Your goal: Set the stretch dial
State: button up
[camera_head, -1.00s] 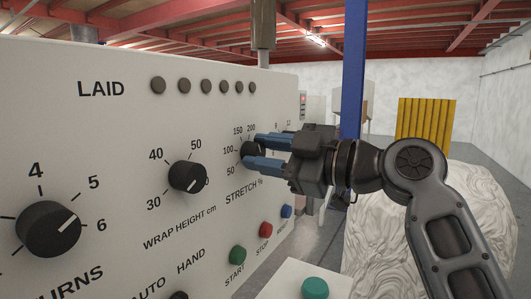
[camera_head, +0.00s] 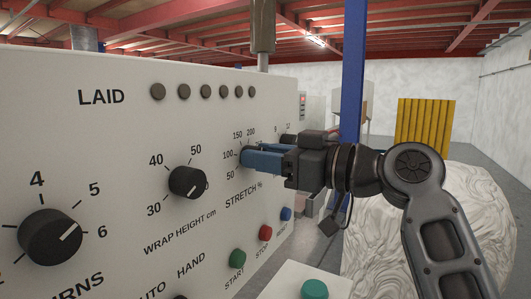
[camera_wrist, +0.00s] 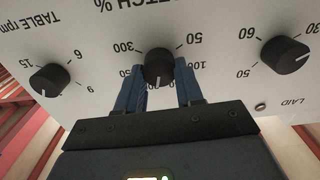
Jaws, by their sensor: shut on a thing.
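The stretch dial is a black round knob on the white control panel (camera_head: 120,130), with STRETCH % printed below it. In the head view the blue fingers of my gripper (camera_head: 247,157) hide nearly all of it. In the wrist view, which sees the panel upside down, the dial (camera_wrist: 159,66) sits between the two fingers of my gripper (camera_wrist: 160,78), one on each side. The gripper is shut on the dial. The dial's pale pointer line faces the bottom of the wrist picture, towards the gripper body. The 150 and 200 marks are hidden there.
The wrap height dial (camera_head: 188,182) is left of the stretch dial, and the turns dial (camera_head: 50,237) farther left. The table rpm dial (camera_wrist: 49,80) is on the other side. Green (camera_head: 237,258), red (camera_head: 265,233) and blue (camera_head: 286,214) buttons lie below. A blue post (camera_head: 353,70) stands behind.

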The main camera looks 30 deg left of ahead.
jog(key=m+p, duration=0.6)
jog(key=m, duration=0.5)
jog(key=shift+w, duration=0.2)
jog(key=shift+f+m, duration=0.1)
jog(key=shift+m, duration=0.2)
jog(key=o, duration=1)
jog(key=shift+o, duration=0.2)
jog(key=d+b, duration=0.1)
jog(key=d, duration=0.6)
jog(key=shift+s+d+b, duration=0.3)
jog(key=shift+d+b, duration=0.1)
